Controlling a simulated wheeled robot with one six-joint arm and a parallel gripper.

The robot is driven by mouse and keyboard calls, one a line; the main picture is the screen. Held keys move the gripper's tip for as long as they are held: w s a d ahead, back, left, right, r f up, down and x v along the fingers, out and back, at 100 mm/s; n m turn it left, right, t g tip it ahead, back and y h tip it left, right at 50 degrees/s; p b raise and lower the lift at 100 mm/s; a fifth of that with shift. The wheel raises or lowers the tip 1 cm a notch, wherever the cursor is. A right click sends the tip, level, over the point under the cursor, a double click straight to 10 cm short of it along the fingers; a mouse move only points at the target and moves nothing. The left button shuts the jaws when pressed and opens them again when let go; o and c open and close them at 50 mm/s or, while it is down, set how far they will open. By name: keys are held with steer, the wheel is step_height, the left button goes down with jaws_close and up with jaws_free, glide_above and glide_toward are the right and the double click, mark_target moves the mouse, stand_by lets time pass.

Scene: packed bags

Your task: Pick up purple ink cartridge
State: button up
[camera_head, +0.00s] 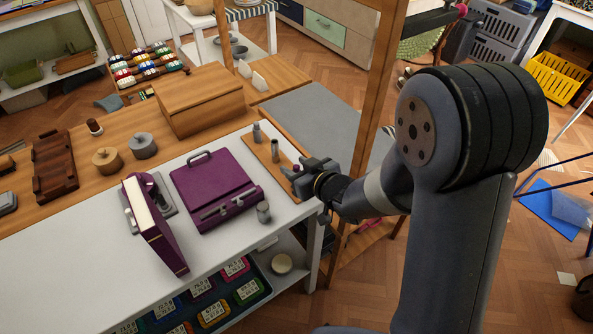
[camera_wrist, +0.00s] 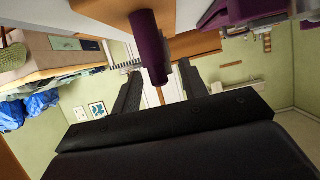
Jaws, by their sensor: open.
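The purple ink cartridge (camera_wrist: 148,40) is a dark purple cylinder in the wrist view, reaching in from the upper edge between the two black fingers. In the head view only a small purple bit (camera_head: 296,168) shows by my fingers, at the right end of the white table. My gripper (camera_head: 303,178) is low over the table edge beside the wooden strip. It is open, with one finger on each side of the cartridge in the wrist view (camera_wrist: 159,72). I cannot tell whether either finger touches it.
A wooden strip (camera_head: 263,153) bears grey cylinders (camera_head: 275,150). To its left are a purple case (camera_head: 213,187), an upright purple binder-like box (camera_head: 152,225) and a small grey cylinder (camera_head: 263,212). A wooden box (camera_head: 200,100) stands behind. A wooden post (camera_head: 357,110) rises close to my arm.

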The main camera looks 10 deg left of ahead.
steer(key=shift+x, duration=1.15)
steer(key=shift+c, duration=0.4)
jaws_close()
